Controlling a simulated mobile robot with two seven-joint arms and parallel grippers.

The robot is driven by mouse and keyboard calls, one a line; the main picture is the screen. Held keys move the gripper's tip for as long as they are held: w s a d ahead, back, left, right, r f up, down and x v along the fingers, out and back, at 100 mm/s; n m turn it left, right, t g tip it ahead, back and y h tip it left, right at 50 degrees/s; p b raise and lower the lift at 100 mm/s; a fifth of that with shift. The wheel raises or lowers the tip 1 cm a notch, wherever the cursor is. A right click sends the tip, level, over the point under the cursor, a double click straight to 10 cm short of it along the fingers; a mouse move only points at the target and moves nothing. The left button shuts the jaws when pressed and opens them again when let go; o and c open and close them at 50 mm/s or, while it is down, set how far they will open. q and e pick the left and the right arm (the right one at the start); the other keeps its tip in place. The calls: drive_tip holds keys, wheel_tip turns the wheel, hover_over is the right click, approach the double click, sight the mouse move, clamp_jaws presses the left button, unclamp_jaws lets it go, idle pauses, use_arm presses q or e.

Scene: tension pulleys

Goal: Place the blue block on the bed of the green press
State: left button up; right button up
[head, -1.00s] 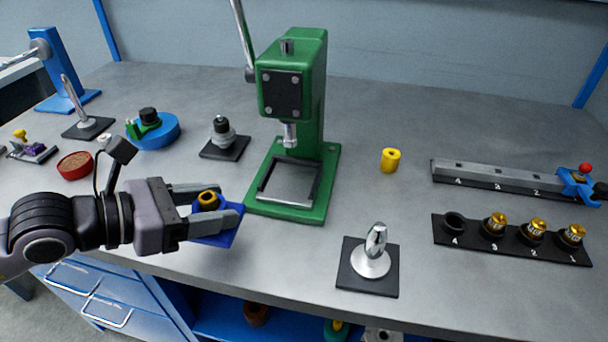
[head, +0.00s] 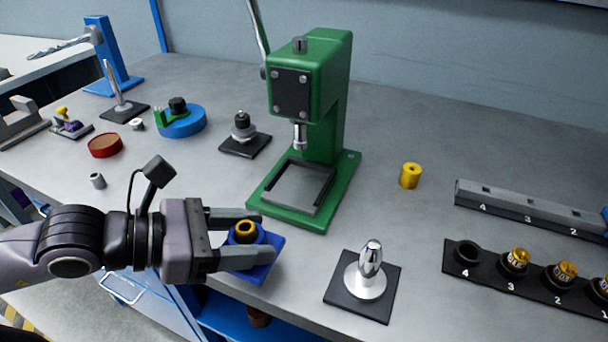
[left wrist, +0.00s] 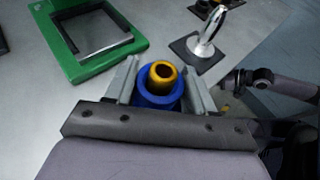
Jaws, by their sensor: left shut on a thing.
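The blue block (head: 257,262) has a square base and a round boss with a yellow ring-shaped piece (head: 246,231) in its top. My left gripper (head: 252,237) is shut on the block near the front edge of the table. In the left wrist view the block (left wrist: 151,100) sits between both fingers (left wrist: 157,83). The green press (head: 330,110) stands behind and right of the gripper. Its bed (head: 297,186), a grey plate in a dark frame, is empty under the ram. In the left wrist view the green press base (left wrist: 72,62) is at upper left. My right gripper is not seen.
A silver-handled post on a black plate (head: 350,299) stands right of the gripper, near the front edge. A yellow cylinder (head: 410,175) stands right of the press. A black numbered strip (head: 487,286) holds brass pieces. A long press lever (head: 257,35) rises at the press's left.

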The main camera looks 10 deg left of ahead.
use_arm(q)
drive_tip(key=shift+w+f+b, duration=0.3)
drive_tip(key=shift+w+b, duration=0.4)
drive_tip(key=shift+b, duration=0.45)
drive_tip(key=b, duration=0.1)
drive_tip(key=w+b, duration=0.1)
drive_tip(key=b, duration=0.1)
drive_tip(key=shift+d+r, duration=0.2)
drive_tip(key=shift+d, duration=0.05)
drive_tip(key=w, duration=0.1)
drive_tip(key=w+p, duration=0.1)
drive_tip(key=w, duration=0.1)
drive_tip(key=shift+w+d+r, duration=0.3)
drive_tip(key=shift+d, duration=0.05)
drive_tip(key=w, duration=0.3)
drive_tip(key=w+d+p, duration=0.1)
drive_tip(key=w, duration=0.2)
drive_tip(key=shift+w+d, duration=0.15)
drive_tip(key=shift+w, duration=0.2)
drive_tip(key=shift+w+d+f, duration=0.1)
drive_tip(key=shift+w, duration=0.3)
drive_tip(key=w, duration=0.1)
drive_tip(key=w+p, duration=0.1)
drive_tip(key=w, duration=0.1)
drive_tip(key=shift+w+d, duration=0.2)
drive_tip(key=shift+d, duration=0.15)
drive_tip(key=shift+w+f, duration=0.1)
drive_tip(key=shift+f, duration=0.2)
drive_tip(key=shift+f, duration=0.1)
